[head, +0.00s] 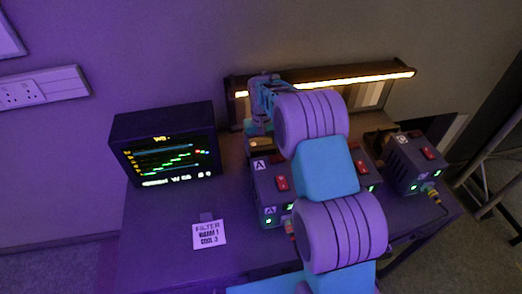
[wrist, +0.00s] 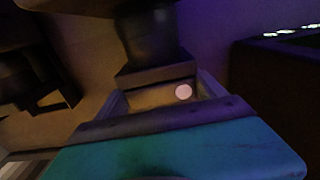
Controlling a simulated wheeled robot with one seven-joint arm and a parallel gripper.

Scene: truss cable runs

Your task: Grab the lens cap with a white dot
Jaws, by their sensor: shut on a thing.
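In the wrist view a round white dot (wrist: 184,91) shows on a small tan face framed by grey edges, just beyond the teal body of my gripper (wrist: 165,92). I take this face to be the lens cap (wrist: 150,97); its outline is dim and partly hidden. My gripper is shut on it. In the head view my gripper (head: 258,128) is low over the back of the table, right of the monitor. The cap cannot be made out there, behind my arm.
A lit monitor (head: 165,145) stands at the left. A box marked A (head: 270,190) and another dark box (head: 413,160) have red switches. A lit lamp bar (head: 340,82) runs along the back. A filter card (head: 209,234) lies in front, with clear tabletop around it.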

